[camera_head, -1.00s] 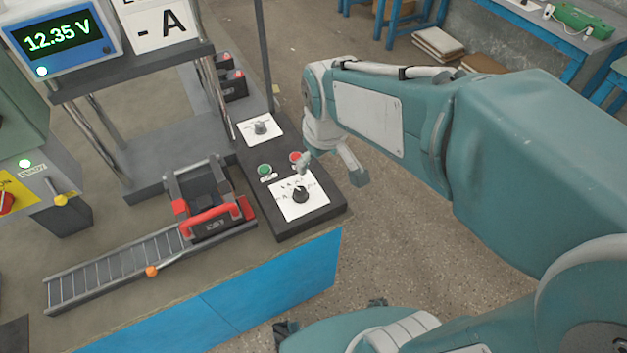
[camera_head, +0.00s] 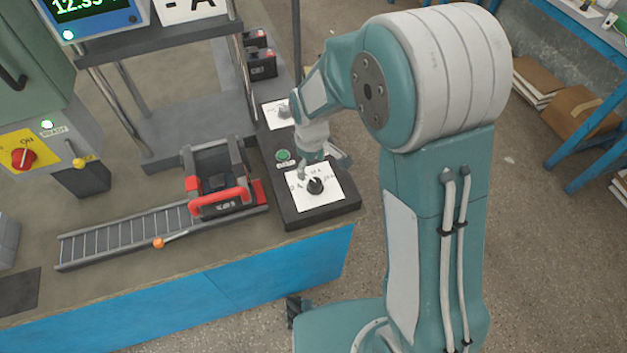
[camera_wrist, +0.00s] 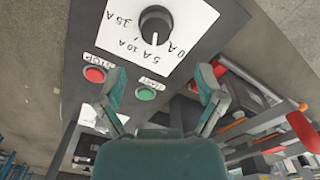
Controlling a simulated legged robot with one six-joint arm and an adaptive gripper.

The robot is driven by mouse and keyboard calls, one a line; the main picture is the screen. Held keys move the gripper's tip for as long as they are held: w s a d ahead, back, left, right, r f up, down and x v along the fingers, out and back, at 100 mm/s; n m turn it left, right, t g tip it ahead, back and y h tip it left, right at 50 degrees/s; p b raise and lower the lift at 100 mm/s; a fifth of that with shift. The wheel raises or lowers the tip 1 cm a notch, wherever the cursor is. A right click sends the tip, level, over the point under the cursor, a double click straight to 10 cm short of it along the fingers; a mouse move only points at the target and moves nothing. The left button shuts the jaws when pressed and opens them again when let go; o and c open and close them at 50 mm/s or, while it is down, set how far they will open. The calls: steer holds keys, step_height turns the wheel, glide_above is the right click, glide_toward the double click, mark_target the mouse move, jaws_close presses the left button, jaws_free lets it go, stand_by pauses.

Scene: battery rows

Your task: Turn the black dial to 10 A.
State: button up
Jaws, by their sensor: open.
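The black dial (camera_head: 315,186) sits on a white scale plate (camera_head: 325,198) at the near end of the dark control panel. In the wrist view the dial (camera_wrist: 157,22) is at the top, and its white mark points down, close to the "5 A" label; the "10 A" label (camera_wrist: 130,46) is beside it. The scale appears upside down there and is partly cut off. My gripper (camera_head: 324,164) is open and empty, just behind the dial in the head view. In the wrist view my gripper's fingers (camera_wrist: 161,88) are spread apart, short of the dial and not touching it.
A green button (camera_wrist: 145,94) and a red stop button (camera_wrist: 95,74) lie on the panel near my fingers. A second knob (camera_head: 284,111) is farther back. A battery cradle with a red handle (camera_head: 220,201) and roller track (camera_head: 130,229) stand left. A thin post rises behind the panel.

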mark_target(315, 181)
steer(key=f, duration=0.3)
steer(key=d+f, duration=0.1)
steer(key=f, duration=0.2)
steer(key=shift+d+f, duration=0.15)
steer(key=shift+f, duration=0.55)
steer(key=shift+a, duration=0.45)
steer(key=shift+d, duration=0.2)
steer(key=c, duration=1.1)
